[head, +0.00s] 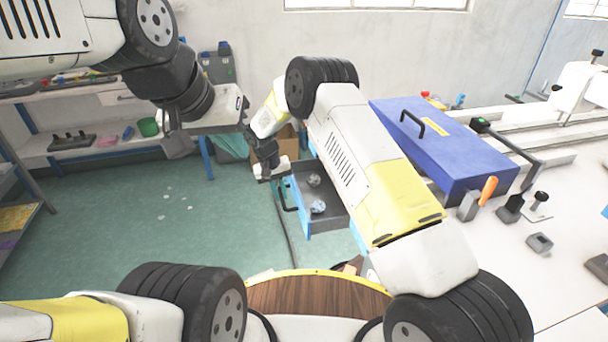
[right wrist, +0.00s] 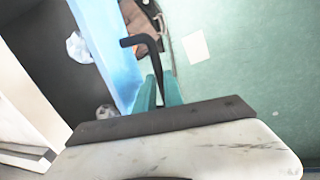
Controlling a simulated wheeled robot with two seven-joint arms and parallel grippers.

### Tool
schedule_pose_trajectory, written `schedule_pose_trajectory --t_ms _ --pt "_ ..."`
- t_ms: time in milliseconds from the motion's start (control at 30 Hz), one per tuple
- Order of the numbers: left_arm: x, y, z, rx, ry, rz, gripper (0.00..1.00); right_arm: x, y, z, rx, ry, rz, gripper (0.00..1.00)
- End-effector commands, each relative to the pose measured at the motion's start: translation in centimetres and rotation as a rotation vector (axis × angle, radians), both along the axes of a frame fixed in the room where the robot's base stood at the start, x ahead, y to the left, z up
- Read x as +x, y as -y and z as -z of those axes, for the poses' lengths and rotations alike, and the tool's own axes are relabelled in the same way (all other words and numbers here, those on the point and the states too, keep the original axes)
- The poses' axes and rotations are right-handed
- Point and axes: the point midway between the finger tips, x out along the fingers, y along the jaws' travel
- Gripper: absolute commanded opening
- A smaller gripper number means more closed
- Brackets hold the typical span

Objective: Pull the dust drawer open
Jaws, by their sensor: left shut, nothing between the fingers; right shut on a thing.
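The dust drawer (head: 329,214) stands pulled out below the bench, with a blue front and a dark inside. Two crumpled pale balls (head: 318,206) lie in it and also show in the right wrist view (right wrist: 78,47). Its black bar handle (head: 285,202) is on the blue front. My right gripper (head: 277,177) is at the handle; in the right wrist view its teal fingers (right wrist: 158,92) are shut on the handle (right wrist: 150,42). My left gripper (head: 178,147) is shut and empty, up and left of the drawer, apart from it. My right arm hides the drawer's back.
A blue box (head: 440,145) with a black handle stands on the white bench (head: 560,225) at right, near several small tools. A cardboard box (head: 285,143) is behind my right gripper. Shelves (head: 90,145) stand at left. The green floor (head: 140,225) left of the drawer is mostly clear.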

Motion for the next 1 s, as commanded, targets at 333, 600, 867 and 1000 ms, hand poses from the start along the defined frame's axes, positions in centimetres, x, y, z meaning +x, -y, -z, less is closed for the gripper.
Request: schedule_pose_trajectory --t_ms 333,600,867,1000 --pt "0.0 0.0 0.0 0.000 0.000 0.000 0.00 -2.4 -7.4 -0.1 0.001 0.001 -0.002 0.00" --pt "0.0 0.0 0.0 0.000 0.000 0.000 0.00 -3.2 -9.9 -0.1 0.001 0.001 -0.001 0.00" --pt "0.0 0.0 0.0 0.000 0.000 0.000 0.00 -3.3 -10.4 -0.1 0.003 0.002 -0.001 0.00" --pt "0.0 0.0 0.0 0.000 0.000 0.000 0.00 -3.3 -10.4 -0.1 0.003 0.002 -0.001 0.00"
